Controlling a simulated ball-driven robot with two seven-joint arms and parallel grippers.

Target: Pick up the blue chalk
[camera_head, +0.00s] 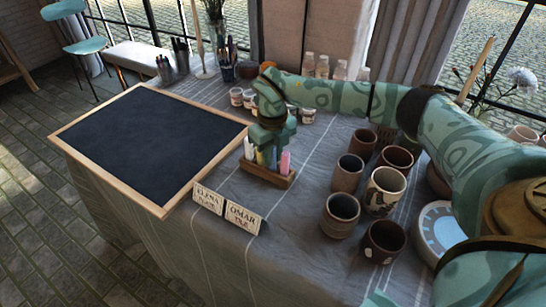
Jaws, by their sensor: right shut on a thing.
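A small wooden chalk holder (266,175) stands on the cloth-covered table, right of the blackboard. A white chalk (249,149) stands at its left end and a pink chalk (285,162) at its right end. My right gripper (268,155) reaches down into the middle of the row from above. It is shut on a chalk between the white and pink ones, which looks like the blue chalk. The fingers hide most of it, and I cannot tell whether it is clear of the holder. My left gripper is not in view.
A wood-framed blackboard (150,140) lies left of the holder. Two name cards, "Elena" (208,199) and "Omar" (243,217), stand in front. Several cups, including a patterned one (384,190), stand to the right. Small paint jars (237,97) are behind.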

